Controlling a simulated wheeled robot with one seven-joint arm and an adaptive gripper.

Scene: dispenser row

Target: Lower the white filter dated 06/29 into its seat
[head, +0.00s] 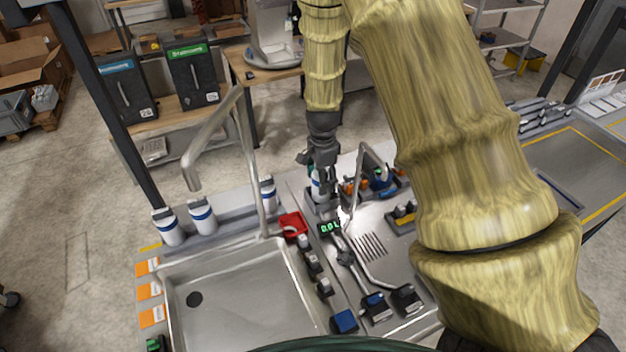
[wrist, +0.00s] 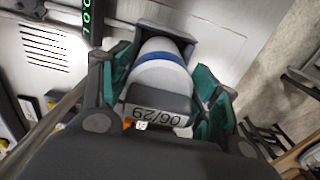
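The white filter dated 06/29 (wrist: 160,78) has a blue band, and a dark cap carries the date label. It lies between the green-padded fingers of my gripper (wrist: 165,95), with a pad close against each side. In the head view the white filter (head: 316,184) hangs below my gripper (head: 321,172), above the metal counter and behind the green-lit display (head: 330,228). A grey bracket (wrist: 172,32) surrounds the far end of the filter in the wrist view. I cannot tell how deep the filter is in it.
Three other white filters stand along the back ledge, one of them (head: 202,215) behind the sink (head: 240,300). A red tray (head: 292,224) and a bent metal spout (head: 357,170) are near my gripper. Orange and blue items stand to its right.

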